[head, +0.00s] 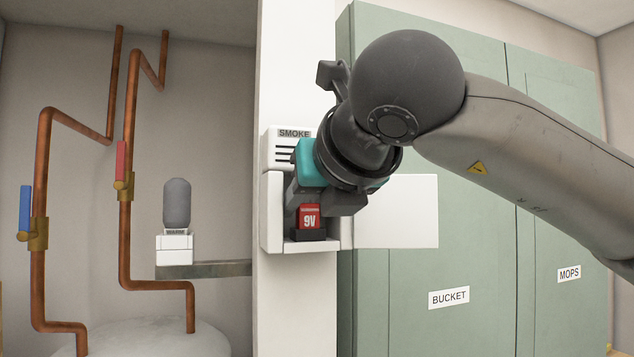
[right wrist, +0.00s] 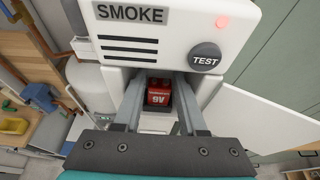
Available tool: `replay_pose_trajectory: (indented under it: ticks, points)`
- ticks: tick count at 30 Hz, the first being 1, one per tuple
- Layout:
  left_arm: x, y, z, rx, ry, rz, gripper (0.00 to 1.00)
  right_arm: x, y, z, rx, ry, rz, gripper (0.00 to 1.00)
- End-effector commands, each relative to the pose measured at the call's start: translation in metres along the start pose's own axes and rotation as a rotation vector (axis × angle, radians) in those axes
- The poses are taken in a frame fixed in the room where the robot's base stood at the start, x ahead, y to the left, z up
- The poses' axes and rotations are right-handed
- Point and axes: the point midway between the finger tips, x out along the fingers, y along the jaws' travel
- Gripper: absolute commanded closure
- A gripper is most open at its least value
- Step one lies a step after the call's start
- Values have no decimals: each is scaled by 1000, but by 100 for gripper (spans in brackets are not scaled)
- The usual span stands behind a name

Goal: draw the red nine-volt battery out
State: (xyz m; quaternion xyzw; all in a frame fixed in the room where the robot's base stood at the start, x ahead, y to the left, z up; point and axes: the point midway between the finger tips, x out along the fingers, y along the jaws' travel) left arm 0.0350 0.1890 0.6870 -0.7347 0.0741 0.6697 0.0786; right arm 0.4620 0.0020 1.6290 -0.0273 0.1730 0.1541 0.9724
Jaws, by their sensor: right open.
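The red nine-volt battery (head: 309,216) sits upright in the open lower compartment of the white smoke alarm (head: 276,160), which is fixed to a white post. In the right wrist view the battery (right wrist: 158,97) shows its 9V label between my fingers, inside the bay. My right gripper (head: 306,196) is in front of the compartment, pointing in at the battery. In the right wrist view the right gripper (right wrist: 159,84) is open, one finger on each side of the battery, with a gap showing. The fingertips are partly hidden in the bay. My left gripper is not in view.
The alarm's white door (head: 400,212) hangs open to the right. Green cabinets (head: 460,200) stand behind my right arm. Left of the post are copper pipes (head: 126,190) and a shelf (head: 215,269) bearing a grey capsule-shaped device (head: 177,203). The alarm's TEST button (right wrist: 205,58) is above the bay.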

Motion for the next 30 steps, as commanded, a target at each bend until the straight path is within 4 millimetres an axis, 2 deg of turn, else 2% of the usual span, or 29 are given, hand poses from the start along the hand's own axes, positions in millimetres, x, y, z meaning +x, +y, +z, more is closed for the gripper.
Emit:
replay_pose_trajectory:
  ticks: [9, 20, 30]
  points:
    - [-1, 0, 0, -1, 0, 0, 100, 3, 0, 0, 0, -1, 0, 60]
    - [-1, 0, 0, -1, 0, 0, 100, 2, 0, 0, 0, -1, 0, 100]
    - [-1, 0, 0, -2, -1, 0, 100, 2, 0, 2, 1, -2, 0, 100]
